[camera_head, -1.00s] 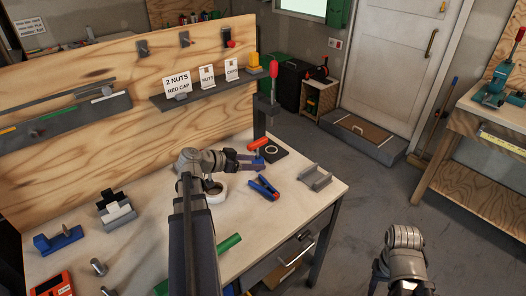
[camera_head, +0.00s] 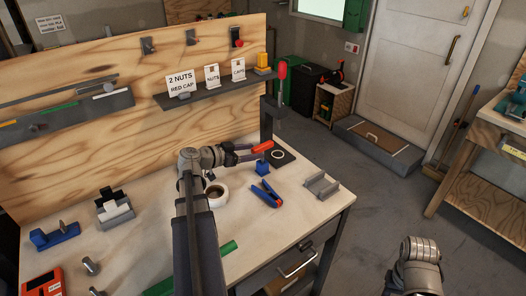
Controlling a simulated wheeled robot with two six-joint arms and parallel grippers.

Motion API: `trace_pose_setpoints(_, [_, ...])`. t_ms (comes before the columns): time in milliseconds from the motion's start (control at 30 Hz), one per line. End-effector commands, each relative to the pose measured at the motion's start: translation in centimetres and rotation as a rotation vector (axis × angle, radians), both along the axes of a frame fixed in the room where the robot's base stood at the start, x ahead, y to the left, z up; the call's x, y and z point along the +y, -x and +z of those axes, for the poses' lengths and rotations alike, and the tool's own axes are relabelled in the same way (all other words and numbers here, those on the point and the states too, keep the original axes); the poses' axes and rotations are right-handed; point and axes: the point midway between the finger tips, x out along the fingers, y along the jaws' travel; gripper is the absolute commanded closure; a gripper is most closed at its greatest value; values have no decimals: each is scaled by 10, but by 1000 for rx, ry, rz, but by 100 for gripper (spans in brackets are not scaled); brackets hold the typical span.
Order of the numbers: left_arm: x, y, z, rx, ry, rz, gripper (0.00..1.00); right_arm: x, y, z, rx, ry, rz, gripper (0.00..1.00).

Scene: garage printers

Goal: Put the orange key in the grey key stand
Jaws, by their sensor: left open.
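The orange key (camera_head: 262,146), a small orange-red bar, shows at the far right part of the workbench, above a small blue block (camera_head: 262,169). I cannot tell whether it touches the block. My left gripper (camera_head: 256,153) reaches in from the left, its fingers open beside the orange key and overlapping it in the picture. I cannot tell whether the key is between the fingers. A grey U-shaped holder (camera_head: 321,187), likely the grey key stand, sits empty near the bench's right edge. My right arm shows at the lower right; its gripper is out of the picture.
A black square with a white ring (camera_head: 280,156) lies behind.

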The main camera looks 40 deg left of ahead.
Motion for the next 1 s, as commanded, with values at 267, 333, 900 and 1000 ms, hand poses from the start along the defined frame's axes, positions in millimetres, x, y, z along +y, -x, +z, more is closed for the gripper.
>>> trace_pose_setpoints(267, [-1,-12,-3,0,0,0,33,0,0,-3,0,0,0,50])
trace_pose_setpoints(333, [-1,-20,-5,0,0,-2,33,0,0,-5,0,0,0,50])
trace_pose_setpoints(900, [-9,-53,-14,1,-1,1,42,0,0,-13,0,0,0,50])
trace_pose_setpoints(1000, [-9,-53,-14,1,-1,1,53,0,0,-13,0,0,0,50])
